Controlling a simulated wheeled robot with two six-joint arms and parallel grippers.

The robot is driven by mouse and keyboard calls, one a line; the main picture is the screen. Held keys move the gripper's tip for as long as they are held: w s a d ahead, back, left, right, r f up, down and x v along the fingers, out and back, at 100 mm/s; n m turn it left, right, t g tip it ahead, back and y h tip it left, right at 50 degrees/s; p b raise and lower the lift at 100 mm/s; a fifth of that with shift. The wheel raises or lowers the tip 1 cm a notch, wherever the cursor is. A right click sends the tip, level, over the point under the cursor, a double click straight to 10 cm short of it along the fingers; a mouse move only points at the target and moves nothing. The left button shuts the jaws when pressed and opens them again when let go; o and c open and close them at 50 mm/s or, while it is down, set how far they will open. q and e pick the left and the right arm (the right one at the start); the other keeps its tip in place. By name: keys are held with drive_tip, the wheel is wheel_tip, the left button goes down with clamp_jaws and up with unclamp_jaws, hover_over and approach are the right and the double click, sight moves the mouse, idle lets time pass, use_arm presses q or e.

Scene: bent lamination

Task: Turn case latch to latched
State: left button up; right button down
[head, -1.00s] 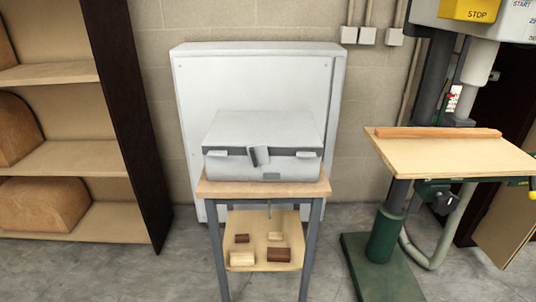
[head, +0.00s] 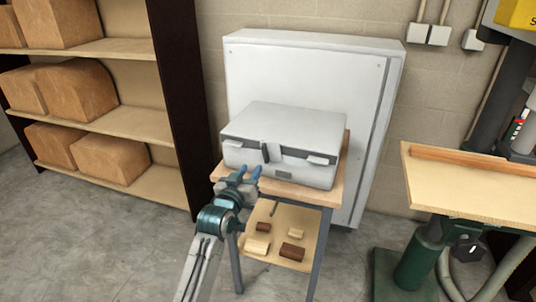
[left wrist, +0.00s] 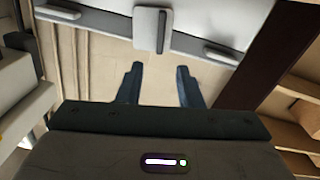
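The grey-white case (head: 300,130) sits closed on a small wooden-topped stand. Its case latch (head: 265,153) is an upright tab at the middle of the front, across the dark seam. My left gripper (head: 248,173) is just in front of and below the latch, apart from it. In the left wrist view, the open, empty fingers (left wrist: 158,72) point toward the latch (left wrist: 152,30), which stands beyond the fingertips. Whether the latch is fully seated cannot be told. My right gripper is out of view.
The stand's top (head: 338,190) leaves little room around the case. Small blocks lie on its lower shelf (head: 265,225). A large white cabinet (head: 370,120) is behind. Shelves (head: 120,120) stand left and a drill-press table (head: 470,185) right. Floor in front is clear.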

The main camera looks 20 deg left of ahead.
sight(263, 152)
use_arm(q)
drive_tip(key=w, duration=0.3)
drive_tip(key=w+p, duration=0.1)
drive_tip(key=w, duration=0.5)
drive_tip(key=shift+w+d+f, duration=0.1)
drive_tip(key=shift+w+d, duration=0.2)
drive_tip(key=shift+d, duration=0.1)
drive_tip(key=shift+p, duration=0.3)
clamp_jaws()
